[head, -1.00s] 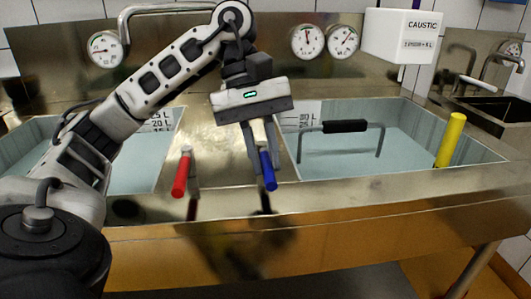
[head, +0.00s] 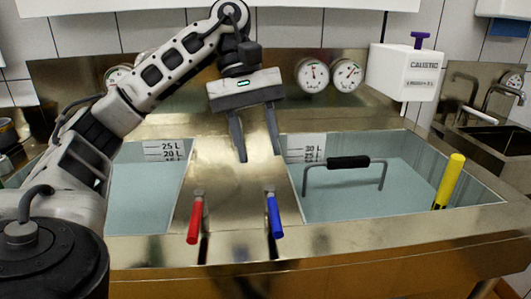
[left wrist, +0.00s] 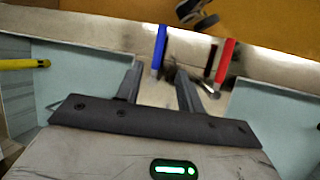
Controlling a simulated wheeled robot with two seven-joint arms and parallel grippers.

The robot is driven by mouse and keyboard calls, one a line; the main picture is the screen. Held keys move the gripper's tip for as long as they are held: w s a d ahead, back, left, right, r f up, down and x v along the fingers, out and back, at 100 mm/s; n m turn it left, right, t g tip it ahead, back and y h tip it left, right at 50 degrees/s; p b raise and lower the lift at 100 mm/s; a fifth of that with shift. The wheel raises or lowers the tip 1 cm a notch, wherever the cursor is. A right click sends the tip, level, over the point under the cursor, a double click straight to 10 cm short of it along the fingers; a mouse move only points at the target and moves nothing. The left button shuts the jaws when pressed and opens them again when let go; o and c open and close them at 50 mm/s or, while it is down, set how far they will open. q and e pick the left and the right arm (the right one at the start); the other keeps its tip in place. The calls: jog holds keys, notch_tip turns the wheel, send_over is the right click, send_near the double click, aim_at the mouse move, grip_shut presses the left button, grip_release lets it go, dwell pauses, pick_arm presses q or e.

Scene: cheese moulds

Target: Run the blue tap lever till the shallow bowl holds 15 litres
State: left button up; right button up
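The blue tap lever (head: 274,216) is on the steel deck between two basins, its handle pointing toward me and tilted slightly right. My left gripper (head: 257,157) is open and empty, above and behind the lever, not touching it. In the left wrist view the lever (left wrist: 160,44) lies beyond the open fingertips (left wrist: 158,70). The left basin (head: 140,205) has a scale reading 25 L and 20 L; the right basin (head: 330,205) has another scale, topped by 30 L. Both show a pale blue-grey surface. I cannot tell which is the shallow bowl, or its level. My right gripper is out of view.
A red tap lever (head: 195,219) sits left of the blue one. A black-gripped handle (head: 348,163) and a yellow upright rod (head: 449,180) stand at the right basin. Dials (head: 313,75) and a white caustic container (head: 405,72) are behind. Air above the deck is free.

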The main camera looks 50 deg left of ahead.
pick_arm(q)
jog(key=p+v, duration=0.4)
jog(key=v, duration=0.1)
jog(key=shift+a+r, duration=0.25)
jog(key=shift+r, duration=0.1)
dwell(0.7)
